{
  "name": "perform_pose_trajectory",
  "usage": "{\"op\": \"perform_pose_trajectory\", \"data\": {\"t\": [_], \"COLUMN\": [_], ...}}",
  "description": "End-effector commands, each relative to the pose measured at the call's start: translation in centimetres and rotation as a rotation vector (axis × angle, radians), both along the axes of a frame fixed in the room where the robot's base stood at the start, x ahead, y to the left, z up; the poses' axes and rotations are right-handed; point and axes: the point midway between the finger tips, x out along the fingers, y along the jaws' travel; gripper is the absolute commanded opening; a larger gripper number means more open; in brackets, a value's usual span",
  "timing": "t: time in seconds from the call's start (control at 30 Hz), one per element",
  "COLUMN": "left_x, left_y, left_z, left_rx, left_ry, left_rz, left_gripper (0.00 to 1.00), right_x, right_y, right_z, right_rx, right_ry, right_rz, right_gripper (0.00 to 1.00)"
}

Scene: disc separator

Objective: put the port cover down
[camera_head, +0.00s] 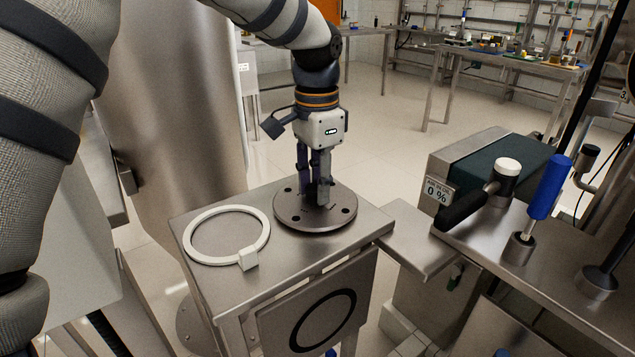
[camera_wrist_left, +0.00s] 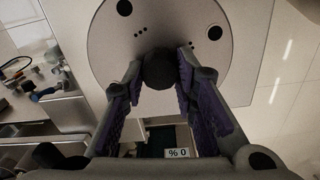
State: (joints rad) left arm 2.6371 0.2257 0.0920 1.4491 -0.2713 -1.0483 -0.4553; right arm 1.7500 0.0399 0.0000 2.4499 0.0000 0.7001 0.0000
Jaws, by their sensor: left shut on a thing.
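The port cover (camera_head: 312,219) is a round grey metal disc with several dark holes and a dark central knob. In the head view it lies flat at the back right of a small steel table (camera_head: 292,262). It looks in contact with the top, though a small gap cannot be ruled out. My left gripper (camera_head: 316,196) points straight down at its middle. In the left wrist view the dark round knob (camera_wrist_left: 160,68) sits between my left fingers, with the disc (camera_wrist_left: 180,22) behind it. My right gripper is not in view.
A white ring (camera_head: 265,238) with a small square tab lies on the table left of the cover. A black ring outline (camera_head: 323,321) marks the table's front panel. At right stand a blue-handled lever (camera_head: 550,188), a black-handled lever (camera_head: 468,206) and a "0 %" display (camera_head: 437,192).

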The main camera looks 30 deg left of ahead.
Motion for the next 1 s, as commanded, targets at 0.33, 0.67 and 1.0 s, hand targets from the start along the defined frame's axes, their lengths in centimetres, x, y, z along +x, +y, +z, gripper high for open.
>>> {"op": "perform_pose_trajectory", "data": {"t": [0.33,0.67,1.0], "left_x": [0.0,0.1,0.1], "left_y": [0.0,0.0,0.0], "left_z": [0.0,3.1,10.9], "left_rx": [0.0,0.0,0.001], "left_ry": [0.0,-0.004,0.003], "left_rz": [0.0,0.001,0.002], "left_gripper": [0.46,0.46,0.46], "right_x": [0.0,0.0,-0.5], "right_y": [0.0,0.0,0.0], "right_z": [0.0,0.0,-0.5], "right_rx": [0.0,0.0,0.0], "right_ry": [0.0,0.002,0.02], "right_rz": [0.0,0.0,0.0], "right_gripper": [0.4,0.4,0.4]}}
